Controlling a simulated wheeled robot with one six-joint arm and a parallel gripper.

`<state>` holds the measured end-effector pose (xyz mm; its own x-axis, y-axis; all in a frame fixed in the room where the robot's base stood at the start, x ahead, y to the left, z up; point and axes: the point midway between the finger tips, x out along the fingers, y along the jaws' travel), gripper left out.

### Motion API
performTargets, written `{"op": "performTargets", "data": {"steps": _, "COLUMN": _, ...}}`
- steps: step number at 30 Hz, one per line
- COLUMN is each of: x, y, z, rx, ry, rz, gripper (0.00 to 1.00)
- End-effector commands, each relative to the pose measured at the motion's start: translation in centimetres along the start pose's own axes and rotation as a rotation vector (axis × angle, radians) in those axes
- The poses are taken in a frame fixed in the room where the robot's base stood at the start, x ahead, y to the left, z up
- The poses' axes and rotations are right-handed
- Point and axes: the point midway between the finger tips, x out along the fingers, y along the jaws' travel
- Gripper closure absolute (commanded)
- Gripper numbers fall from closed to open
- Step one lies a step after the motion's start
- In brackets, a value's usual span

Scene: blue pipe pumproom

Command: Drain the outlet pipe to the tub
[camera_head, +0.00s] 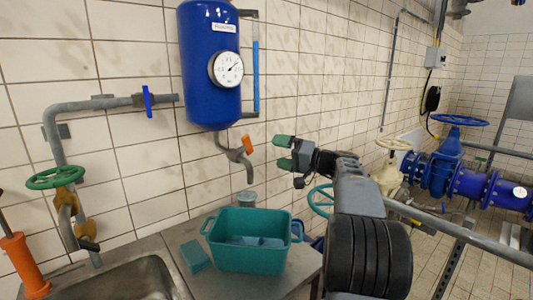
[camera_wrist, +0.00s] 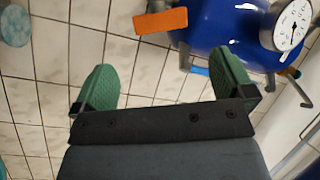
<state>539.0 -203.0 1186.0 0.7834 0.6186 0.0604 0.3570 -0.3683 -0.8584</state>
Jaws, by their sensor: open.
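The blue tank (camera_head: 210,75) hangs on the tiled wall. Its grey outlet pipe (camera_head: 248,172) curves down from the bottom, with an orange valve handle (camera_head: 248,144) beside it. The teal tub (camera_head: 230,262) stands on the counter below the pipe's mouth, with something blue-grey inside. My gripper (camera_head: 283,152) is to the right of the orange handle, its green fingertips apart and nothing between them. In the wrist view the open gripper (camera_wrist: 164,86) has the orange handle (camera_wrist: 161,21) above it and the tank (camera_wrist: 235,30) at upper right. The outlet pipe is not clear there.
A sink (camera_head: 120,280) is at lower left, with a teal sponge-like block (camera_head: 195,256) beside the tub. A green handwheel (camera_head: 56,178) and a blue lever valve (camera_head: 148,101) are on wall pipes at left. Large blue pipework (camera_head: 470,183) stands at right.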

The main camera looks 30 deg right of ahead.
Motion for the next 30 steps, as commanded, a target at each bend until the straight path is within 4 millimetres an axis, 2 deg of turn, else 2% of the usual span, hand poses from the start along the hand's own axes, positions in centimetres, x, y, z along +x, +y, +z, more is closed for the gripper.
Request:
{"op": "performTargets", "data": {"steps": 3, "x": -1.5, "y": 0.1, "z": 0.0, "rx": 0.000, "ry": 0.002, "rz": 0.001, "gripper": 0.00}}
{"op": "performTargets", "data": {"steps": 9, "x": -2.5, "y": 0.0, "z": 0.0, "rx": 0.000, "ry": 0.000, "rz": 0.000, "gripper": 0.00}}
{"op": "performTargets", "data": {"steps": 30, "x": -2.6, "y": 0.0, "z": 0.0, "rx": 0.000, "ry": 0.000, "rz": 0.000, "gripper": 0.00}}
